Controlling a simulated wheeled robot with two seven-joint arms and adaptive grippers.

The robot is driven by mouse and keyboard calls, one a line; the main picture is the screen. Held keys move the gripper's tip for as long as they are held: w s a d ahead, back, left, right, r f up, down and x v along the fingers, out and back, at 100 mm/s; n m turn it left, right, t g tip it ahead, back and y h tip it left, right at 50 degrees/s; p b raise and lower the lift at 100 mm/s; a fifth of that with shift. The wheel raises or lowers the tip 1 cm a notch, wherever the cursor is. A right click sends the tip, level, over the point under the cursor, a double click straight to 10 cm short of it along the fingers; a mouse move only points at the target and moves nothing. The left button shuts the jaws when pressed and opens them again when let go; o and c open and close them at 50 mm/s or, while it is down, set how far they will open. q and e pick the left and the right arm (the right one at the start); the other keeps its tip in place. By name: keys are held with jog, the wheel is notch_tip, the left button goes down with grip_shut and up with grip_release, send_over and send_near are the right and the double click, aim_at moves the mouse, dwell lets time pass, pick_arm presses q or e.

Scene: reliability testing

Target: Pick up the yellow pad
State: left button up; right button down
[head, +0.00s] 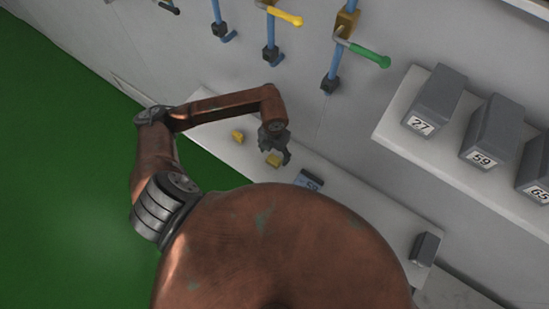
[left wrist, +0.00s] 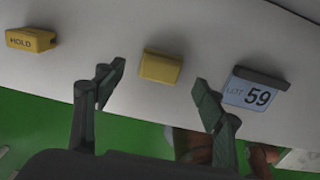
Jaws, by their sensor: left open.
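A plain yellow pad (head: 274,160) lies on the white bench in the head view. In the left wrist view the plain yellow pad (left wrist: 161,67) sits between and just beyond my fingertips, with no visible contact. A second yellow block (head: 237,136) lies to its left; in the left wrist view this block (left wrist: 31,41) bears the word HOLD. My left gripper (head: 275,149) is over the bench close to the plain pad. Its fingers (left wrist: 158,80) are spread apart and empty. My right gripper is not in view.
A grey box (head: 426,249) sits farther along the bench (head: 365,208). Numbered grey bins stand on a raised shelf (head: 410,135). Levered pipes line the wall.

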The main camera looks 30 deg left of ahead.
aim_at(274, 158)
pick_arm(q)
notch_tip(274, 158, down, 3)
jog(key=shift+r+p, duration=0.2)
jog(key=shift+p, duration=0.25)
jog(key=shift+f, duration=0.5)
jog(key=c, duration=0.8)
jog(key=shift+c, duration=1.8)
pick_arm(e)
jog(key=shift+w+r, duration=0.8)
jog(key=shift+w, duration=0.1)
pick_arm(q)
jog(key=shift+r, duration=0.1)
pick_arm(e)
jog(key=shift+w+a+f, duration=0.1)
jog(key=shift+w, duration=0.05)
